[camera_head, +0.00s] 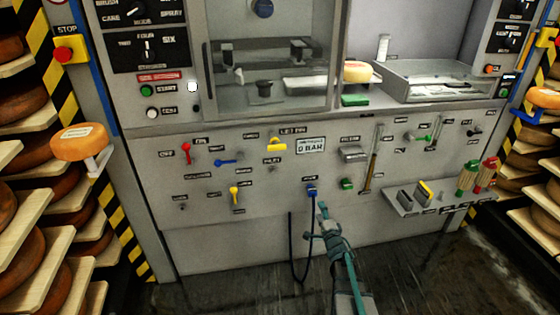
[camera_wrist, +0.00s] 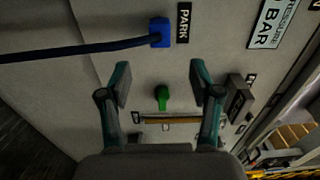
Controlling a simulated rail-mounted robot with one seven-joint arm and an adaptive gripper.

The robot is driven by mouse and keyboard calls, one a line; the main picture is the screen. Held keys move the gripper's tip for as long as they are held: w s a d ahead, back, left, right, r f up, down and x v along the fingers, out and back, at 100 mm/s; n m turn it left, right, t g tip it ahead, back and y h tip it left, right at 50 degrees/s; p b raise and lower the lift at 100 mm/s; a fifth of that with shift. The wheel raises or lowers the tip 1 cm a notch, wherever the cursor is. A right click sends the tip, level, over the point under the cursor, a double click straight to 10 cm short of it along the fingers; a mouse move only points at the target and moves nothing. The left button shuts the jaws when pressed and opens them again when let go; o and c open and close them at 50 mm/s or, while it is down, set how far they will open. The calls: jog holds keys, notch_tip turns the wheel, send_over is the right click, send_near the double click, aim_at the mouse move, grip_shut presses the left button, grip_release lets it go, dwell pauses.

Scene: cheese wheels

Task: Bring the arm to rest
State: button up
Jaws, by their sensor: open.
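My gripper (camera_head: 323,212) is in front of the lower part of the grey machine panel (camera_head: 235,222), just below and right of a blue plug (camera_head: 312,190). In the wrist view my gripper (camera_wrist: 160,75) is open, with its two teal fingers apart and nothing between the tips. The blue plug (camera_wrist: 160,32) with its dark blue hose sits at the PARK label, beyond the fingertips and apart from them. A green knob (camera_wrist: 161,97) shows on the panel between the fingers; it is also in the head view (camera_head: 347,184).
Racks of cheese wheels stand at the left (camera_head: 30,205) and right (camera_head: 530,190). A small shelf (camera_head: 425,205) with brushes juts out at the right. The blue hose (camera_head: 292,250) hangs in a loop left of my arm. The wet floor in front is clear.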

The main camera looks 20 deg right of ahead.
jog(key=s+d+f+n+g+h, duration=0.4)
jog(key=s+f+g, duration=0.3)
jog(key=f, duration=0.4)
jog(key=s+a+f+n+g+y+p, duration=0.1)
jog(key=s+a+f+n+g, duration=0.25)
jog(key=s, duration=0.35)
jog(key=s+a+f+n+g+y+p, duration=0.1)
jog(key=s+a+f+n+g, duration=0.25)
jog(key=s, duration=0.25)
jog(key=s+a+r+n+g+y+p, duration=0.1)
jog(key=s+a+n+g+p, duration=0.1)
jog(key=s+a, duration=0.5)
jog(key=s+a+r+n+g+y+p, duration=0.1)
jog(key=s+a+n+g+p, duration=0.2)
jog(key=s, duration=1.3)
jog(key=s+a+r+n+g+y+p, duration=0.1)
jog(key=s+a+n+g+p, duration=0.2)
jog(key=s+a, duration=0.7)
jog(key=s+g, duration=0.1)
jog(key=g, duration=0.1)
jog(key=shift+s+a+g+y, duration=0.3)
jog(key=shift+a+g, duration=0.05)
jog(key=shift+g, duration=0.05)
